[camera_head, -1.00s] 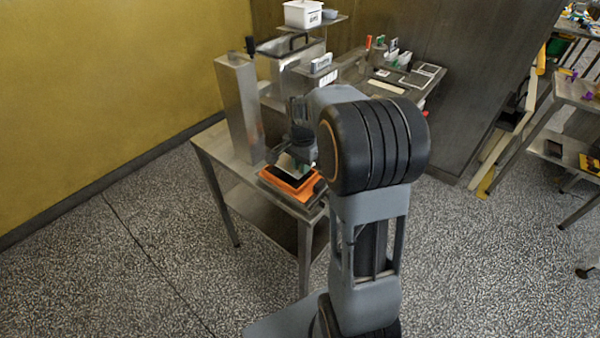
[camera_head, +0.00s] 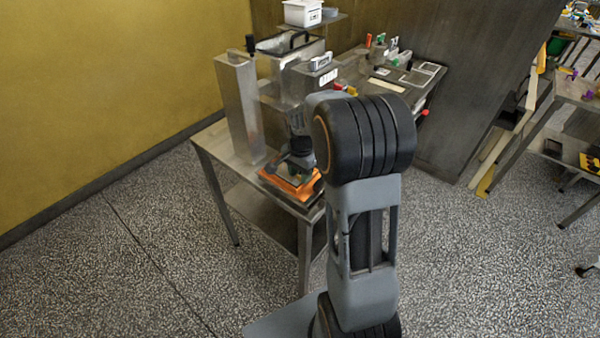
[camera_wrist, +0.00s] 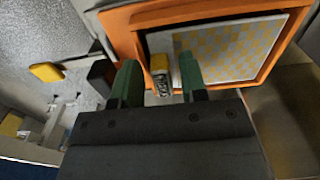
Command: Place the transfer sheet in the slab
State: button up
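The orange slab frame (camera_head: 272,181) lies near the front corner of the steel table. A small block with a yellow top and grey side (camera_wrist: 160,75) is at the sheet's left edge. My gripper (camera_wrist: 162,72) has its green fingers apart on either side of this block, with gaps visible. In the head view my arm partly hides the slab.
A tall steel box (camera_head: 238,110) stands left of the slab, close to my wrist. Steel equipment and a back bench (camera_head: 410,78) with small tools lie behind. A yellow object (camera_wrist: 46,72) shows at left in the wrist view. The floor left of the table is clear.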

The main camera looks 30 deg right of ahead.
jog(key=shift+o, duration=0.2)
notch_tip(320, 180, up, 12)
jog(key=s+a+f+n+t, duration=0.1)
jog(key=s+a+n+t, duration=0.1)
jog(key=s+a+n, duration=0.2)
jog(key=s+a+n+t, duration=0.2)
jog(key=s+a+n, duration=0.3)
jog(key=s+n, duration=0.4)
jog(key=s, duration=0.3)
jog(key=shift+a+f, duration=0.3)
jog(key=shift+f, duration=0.1)
dwell(0.7)
